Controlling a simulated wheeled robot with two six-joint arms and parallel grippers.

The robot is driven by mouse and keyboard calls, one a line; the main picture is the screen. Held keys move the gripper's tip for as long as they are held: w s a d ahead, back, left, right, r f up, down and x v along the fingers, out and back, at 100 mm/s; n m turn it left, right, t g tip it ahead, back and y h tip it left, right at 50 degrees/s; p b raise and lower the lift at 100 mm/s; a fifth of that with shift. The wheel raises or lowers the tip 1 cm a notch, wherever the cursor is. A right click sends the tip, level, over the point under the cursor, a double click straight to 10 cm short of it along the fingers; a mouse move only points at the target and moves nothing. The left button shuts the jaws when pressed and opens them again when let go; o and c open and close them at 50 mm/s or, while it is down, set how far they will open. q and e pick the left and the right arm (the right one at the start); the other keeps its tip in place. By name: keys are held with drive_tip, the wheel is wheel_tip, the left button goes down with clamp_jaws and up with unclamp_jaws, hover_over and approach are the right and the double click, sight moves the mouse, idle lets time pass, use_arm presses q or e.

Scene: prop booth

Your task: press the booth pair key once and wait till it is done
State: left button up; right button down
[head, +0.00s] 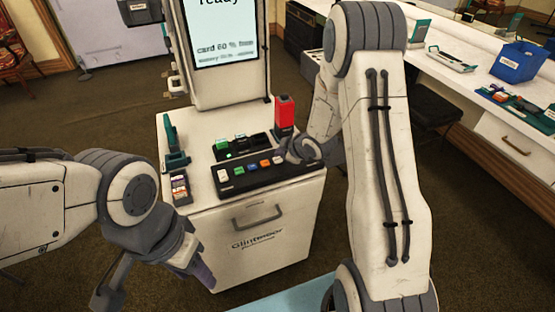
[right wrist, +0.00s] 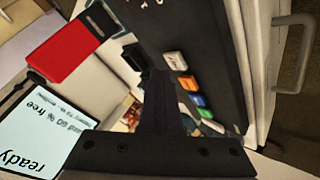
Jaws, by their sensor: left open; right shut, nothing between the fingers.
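The booth's black key panel (head: 268,180) lies on top of the white cabinet, with a row of small keys coloured white, green, blue, orange and white. The same row shows in the right wrist view, its near white key (right wrist: 172,60) closest to my fingers. Which key is the pair key cannot be read. My right gripper (head: 289,156) is shut and empty at the right end of the row; contact with a key cannot be told. The booth screen (head: 222,30) reads "ready" and "card 60 % from" or "free". My left gripper (head: 200,272) is open, low in front of the cabinet's left side.
A red block (head: 284,112) stands on a dark base behind the panel. A black tray (head: 240,146) with green pieces lies behind the keys, and a teal stand (head: 172,145) is at left. A counter with a blue bin (head: 517,62) runs along the right.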

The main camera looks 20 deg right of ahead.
sight(280, 161)
drive_tip(key=shift+f+b, duration=0.3)
drive_tip(key=shift+f, duration=0.1)
drive_tip(key=shift+f+b, duration=0.4)
idle(0.4)
drive_tip(key=shift+r, duration=0.1)
drive_tip(key=shift+r+p, duration=0.7)
wheel_tip(280, 161, up, 5)
drive_tip(key=p, duration=0.4)
drive_tip(key=shift+r, duration=0.1)
idle(0.3)
drive_tip(key=shift+a, duration=0.1)
idle(0.5)
